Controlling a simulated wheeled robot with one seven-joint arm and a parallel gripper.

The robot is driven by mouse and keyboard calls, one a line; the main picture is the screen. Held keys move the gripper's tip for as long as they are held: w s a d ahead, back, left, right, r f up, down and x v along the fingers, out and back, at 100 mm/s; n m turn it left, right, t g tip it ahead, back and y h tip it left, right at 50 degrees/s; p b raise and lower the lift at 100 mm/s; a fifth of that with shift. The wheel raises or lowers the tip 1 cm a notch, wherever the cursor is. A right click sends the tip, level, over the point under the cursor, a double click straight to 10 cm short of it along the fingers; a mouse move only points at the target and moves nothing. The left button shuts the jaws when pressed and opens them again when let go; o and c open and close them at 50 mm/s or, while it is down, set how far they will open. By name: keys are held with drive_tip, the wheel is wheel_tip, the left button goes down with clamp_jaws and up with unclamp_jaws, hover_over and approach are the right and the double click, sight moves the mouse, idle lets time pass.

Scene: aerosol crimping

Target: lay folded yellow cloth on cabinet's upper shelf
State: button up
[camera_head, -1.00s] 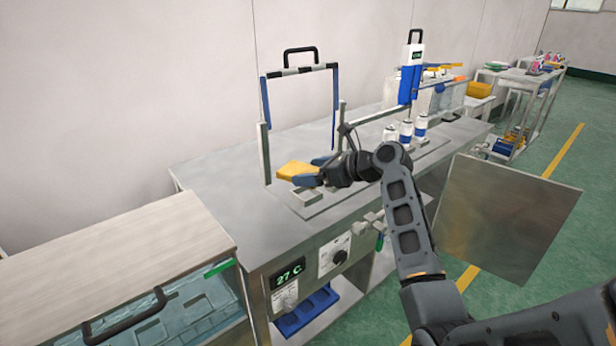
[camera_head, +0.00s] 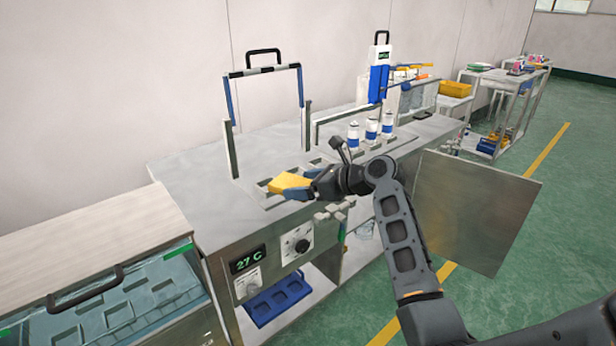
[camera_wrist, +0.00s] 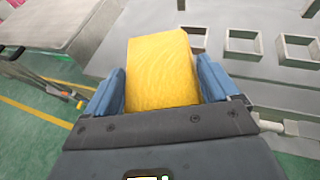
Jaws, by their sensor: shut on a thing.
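The folded yellow cloth (camera_head: 288,182) is held in my gripper (camera_head: 304,184), between its blue fingers. It is above the metal bench top, near the front edge. In the wrist view the cloth (camera_wrist: 160,65) fills the space between the two fingers (camera_wrist: 163,88). The cabinet (camera_head: 215,268) is under the bench, its front partly open. A grey panel (camera_head: 475,212), seemingly an open door, stands out at its right. A blue tray (camera_head: 277,300) sits on a shelf inside. My arm hides part of the cabinet front, and I cannot clearly see its upper shelf.
Square pockets (camera_wrist: 242,44) lie in the bench top near the cloth. Several blue-and-white cans (camera_head: 353,136) stand behind my arm. An upright frame (camera_head: 231,104) rises from the bench. A glass-fronted case (camera_head: 120,305) adjoins at left. Green floor (camera_head: 560,180) is open at right.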

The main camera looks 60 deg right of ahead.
drive_tip(key=s+a+f, duration=0.1)
drive_tip(key=a+f, duration=0.6)
drive_tip(key=a, duration=0.4)
drive_tip(key=s+a+f, duration=0.2)
drive_tip(key=a+f, duration=0.4)
drive_tip(key=a, duration=0.5)
drive_tip(key=s+a+f+h, duration=0.1)
drive_tip(key=a+f, duration=0.6)
drive_tip(key=a, duration=0.4)
drive_tip(key=shift+s+a+f+m, duration=0.25)
drive_tip(key=shift+s+f+m, duration=0.1)
drive_tip(key=shift+m, duration=0.05)
drive_tip(key=shift+d, duration=0.1)
